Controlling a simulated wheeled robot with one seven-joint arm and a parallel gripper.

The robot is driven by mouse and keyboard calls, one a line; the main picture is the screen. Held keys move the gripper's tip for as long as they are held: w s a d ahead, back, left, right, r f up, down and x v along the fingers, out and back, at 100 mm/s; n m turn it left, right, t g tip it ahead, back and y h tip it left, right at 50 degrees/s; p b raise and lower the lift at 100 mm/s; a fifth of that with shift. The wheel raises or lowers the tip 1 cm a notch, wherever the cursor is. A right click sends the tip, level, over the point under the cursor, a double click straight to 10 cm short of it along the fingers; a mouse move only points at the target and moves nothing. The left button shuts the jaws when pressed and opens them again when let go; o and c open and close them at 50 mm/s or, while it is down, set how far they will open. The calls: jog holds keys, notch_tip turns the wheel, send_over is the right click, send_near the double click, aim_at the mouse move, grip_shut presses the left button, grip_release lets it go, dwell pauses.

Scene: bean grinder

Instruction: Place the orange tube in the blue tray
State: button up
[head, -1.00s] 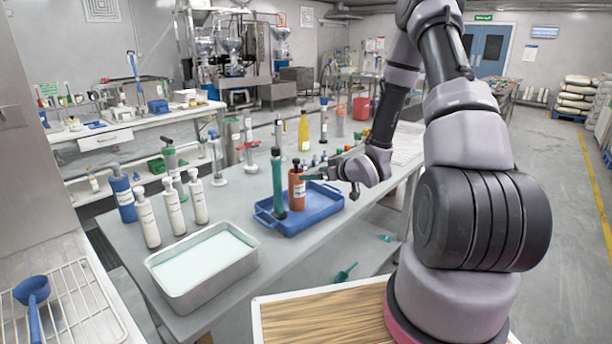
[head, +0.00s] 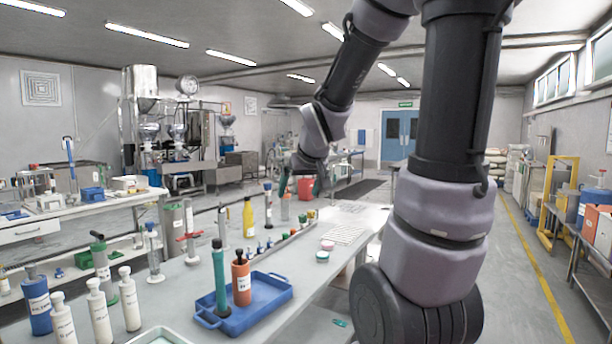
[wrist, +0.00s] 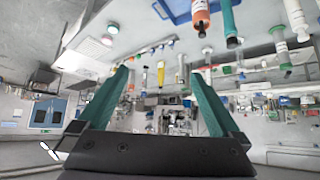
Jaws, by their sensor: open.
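The orange tube (head: 241,281) stands upright in the blue tray (head: 271,303) on the grey table, beside a tall green tube (head: 220,283) that also stands in the tray. The orange tube (wrist: 201,17) and the green tube (wrist: 230,22) also show at the top of the wrist view, next to part of the blue tray (wrist: 176,10). My gripper (head: 299,186) is raised above the table, apart from the tray and tubes. In the wrist view its green fingers (wrist: 163,95) are wide apart with nothing held between them.
White bottles (head: 98,308) and a blue bottle (head: 38,300) stand left of the tray. A yellow bottle (head: 248,219) and a rack of small coloured vials (head: 285,236) stand behind it. Two round containers (head: 325,250) sit to the right. The air around my gripper looks clear.

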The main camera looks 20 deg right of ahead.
jog(key=s+a+r+m+y, duration=0.1)
jog(key=s+a+r, duration=0.1)
jog(key=s, duration=0.6)
jog(key=s+a+r+m+g+y, duration=0.1)
jog(key=s+a+r+m+y, duration=0.1)
jog(key=s, duration=0.7)
notch_tip(320, 180, up, 3)
jog(key=shift+s+a+f+g, duration=0.2)
jog(key=shift+a+g, duration=0.1)
jog(key=shift+a, duration=0.55)
